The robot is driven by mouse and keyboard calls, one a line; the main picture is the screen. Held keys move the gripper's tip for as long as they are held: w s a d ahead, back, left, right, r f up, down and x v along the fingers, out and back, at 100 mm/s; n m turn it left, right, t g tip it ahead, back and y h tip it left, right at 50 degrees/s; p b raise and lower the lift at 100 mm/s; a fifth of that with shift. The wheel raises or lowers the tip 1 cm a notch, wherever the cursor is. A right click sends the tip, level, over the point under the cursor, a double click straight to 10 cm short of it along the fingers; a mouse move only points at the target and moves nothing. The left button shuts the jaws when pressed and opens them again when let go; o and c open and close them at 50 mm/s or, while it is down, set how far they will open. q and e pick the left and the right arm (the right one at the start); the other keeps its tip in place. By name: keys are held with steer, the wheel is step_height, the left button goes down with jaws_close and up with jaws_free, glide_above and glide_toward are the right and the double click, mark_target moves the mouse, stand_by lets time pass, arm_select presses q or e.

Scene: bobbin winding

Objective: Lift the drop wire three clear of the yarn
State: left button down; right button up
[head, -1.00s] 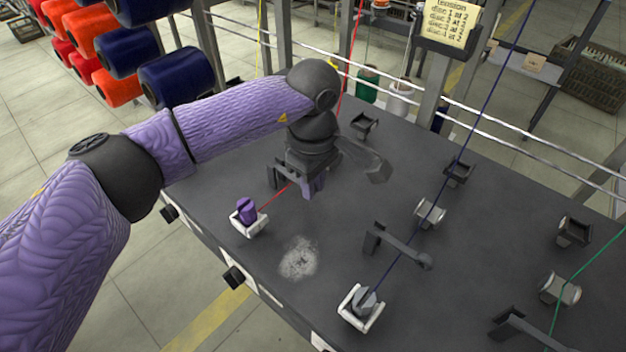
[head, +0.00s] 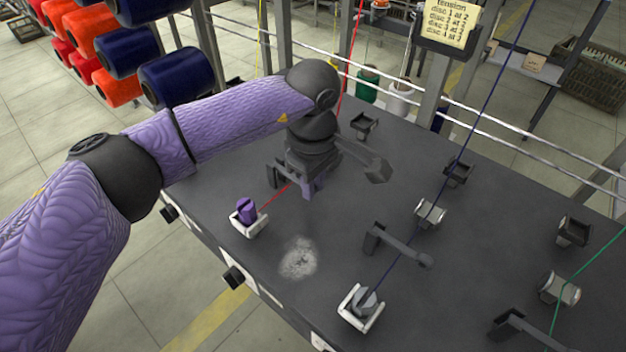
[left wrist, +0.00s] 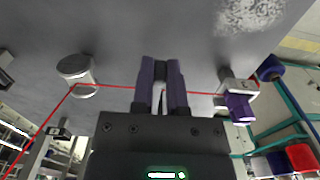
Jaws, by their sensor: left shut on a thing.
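My left gripper (head: 312,186) points down at the red yarn's line, low over the dark table. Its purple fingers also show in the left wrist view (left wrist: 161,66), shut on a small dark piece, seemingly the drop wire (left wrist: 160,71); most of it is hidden. The drop wire's dark bracket (head: 272,174) stands just left of the fingers. The red yarn (left wrist: 110,86) runs from a pale roller (left wrist: 76,68), past the fingers, to a purple tension knob (left wrist: 240,107). I cannot tell whether the drop wire touches the yarn. My right gripper is not in view.
A second drop wire (head: 400,248) stands by the navy yarn (head: 443,190), and a third (head: 520,325) by the green yarn (head: 592,260). The purple knob (head: 246,212) sits in a white holder near the table's front edge. A pale dusty patch (head: 299,258) lies on bare table.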

arm_select(q)
steer(key=shift+w+a+r+g+h+b, duration=0.15)
steer(key=shift+r+g+h+b, duration=0.2)
steer(key=shift+r+h, duration=0.2)
steer(key=shift+w+a+r+g+h+b, duration=0.1)
steer(key=shift+a+r+g+h+b, duration=0.1)
steer(key=shift+r+g+h, duration=0.3)
steer(key=shift+w+a+r+g+h+b, duration=0.2)
steer(key=shift+r+g+h+b, duration=0.25)
steer(key=shift+h, duration=0.2)
steer(key=shift+w+a+r+g+h+b, duration=0.1)
steer(key=shift+a+r+g+h+b, duration=0.15)
steer(key=shift+h+b, duration=0.3)
steer(key=shift+w+r+g+h+b, duration=0.1)
steer(key=shift+r+g+h+b, duration=0.15)
steer(key=shift+g+h+b, duration=0.15)
steer(key=shift+a+r, duration=0.15)
steer(key=shift+r, duration=0.05)
steer(key=shift+w+r+b, duration=0.1)
steer(key=shift+b, duration=0.2)
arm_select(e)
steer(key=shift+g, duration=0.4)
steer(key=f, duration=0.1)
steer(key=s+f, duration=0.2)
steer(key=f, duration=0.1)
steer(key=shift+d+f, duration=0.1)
